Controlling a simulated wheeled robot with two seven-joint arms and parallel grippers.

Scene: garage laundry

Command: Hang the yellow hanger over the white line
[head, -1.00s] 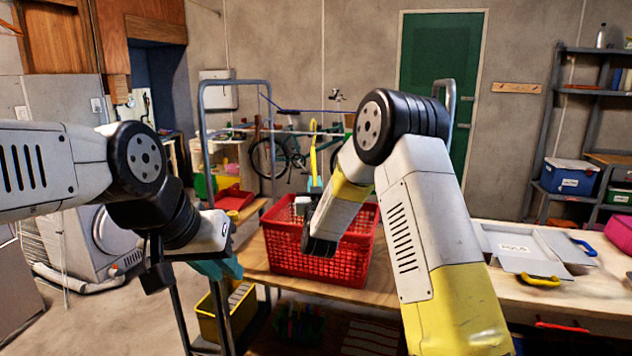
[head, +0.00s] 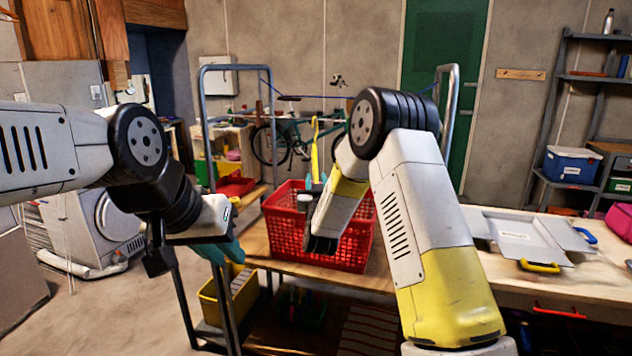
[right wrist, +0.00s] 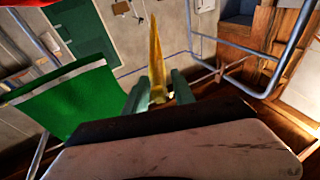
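The yellow hanger (head: 314,147) stands upright, seen nearly edge-on, above the red basket in the head view. My right gripper (head: 316,184) has its teal fingers at the hanger's lower end. In the right wrist view the hanger (right wrist: 157,65) rises between the two teal fingers (right wrist: 160,92), which appear shut on it. The thin white line (head: 235,119) runs across the metal frame, below a blue line; whether the hanger touches it I cannot tell. My left gripper (head: 222,250) hangs at the left, its teal fingers partly hidden by its wrist and no object visible in it.
A red basket (head: 285,235) sits on the wooden table under my right arm. A grey metal frame (head: 203,115) carries the lines. A blue line (head: 265,85) hangs higher. A yellow bin (head: 212,305) is low at left. A white case (head: 490,240) lies on the right worktop.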

